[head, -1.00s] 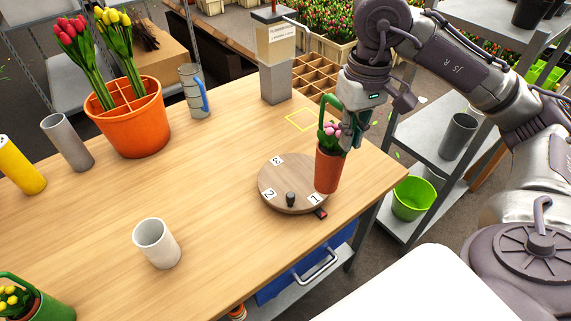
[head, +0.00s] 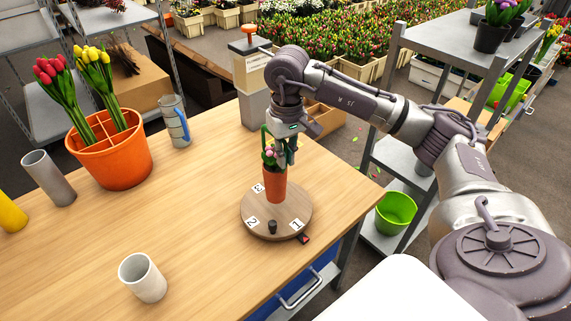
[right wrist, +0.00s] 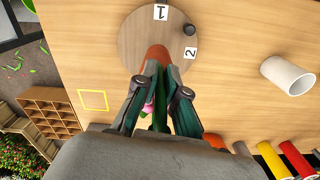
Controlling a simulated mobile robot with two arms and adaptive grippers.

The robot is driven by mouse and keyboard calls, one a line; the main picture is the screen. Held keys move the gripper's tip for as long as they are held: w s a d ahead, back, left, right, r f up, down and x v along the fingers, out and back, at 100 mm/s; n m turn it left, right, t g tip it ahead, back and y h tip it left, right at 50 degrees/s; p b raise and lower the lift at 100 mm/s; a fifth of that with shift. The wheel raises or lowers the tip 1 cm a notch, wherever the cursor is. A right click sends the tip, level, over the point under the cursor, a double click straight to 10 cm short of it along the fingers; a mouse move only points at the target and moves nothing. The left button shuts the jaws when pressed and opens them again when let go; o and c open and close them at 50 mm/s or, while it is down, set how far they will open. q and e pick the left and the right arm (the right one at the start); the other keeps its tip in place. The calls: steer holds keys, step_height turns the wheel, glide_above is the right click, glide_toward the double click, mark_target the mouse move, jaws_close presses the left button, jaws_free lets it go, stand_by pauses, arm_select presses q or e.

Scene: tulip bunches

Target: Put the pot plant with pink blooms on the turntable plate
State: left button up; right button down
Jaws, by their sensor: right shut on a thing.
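The pot plant with pink blooms (head: 275,186) is an orange-brown pot with small pink flowers and a green hoop. It is upright over the back half of the round wooden turntable plate (head: 295,216); I cannot tell whether its base touches. My right gripper (head: 284,155) comes from above and is shut on it near the top. In the right wrist view the fingers (right wrist: 157,78) hide much of the pot (right wrist: 157,54), and the plate (right wrist: 133,42) is beyond it. The plate bears number labels and a dark knob (head: 272,227). My left gripper is not in view.
A white cup (head: 142,278) stands at the table's front. An orange divided bucket (head: 115,165) of tulips, a grey cylinder (head: 50,180) and a blue-handled jug (head: 174,120) are on the left. The table's middle is clear.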

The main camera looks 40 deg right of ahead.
mark_target(286, 170)
step_height(286, 170, down, 3)
steer(key=shift+f+p, duration=0.1)
steer(key=shift+p, duration=0.55)
steer(key=shift+f, duration=0.45)
steer(key=shift+f, duration=0.1)
steer(key=c, duration=1.2)
jaws_free()
steer(key=shift+c, duration=0.2)
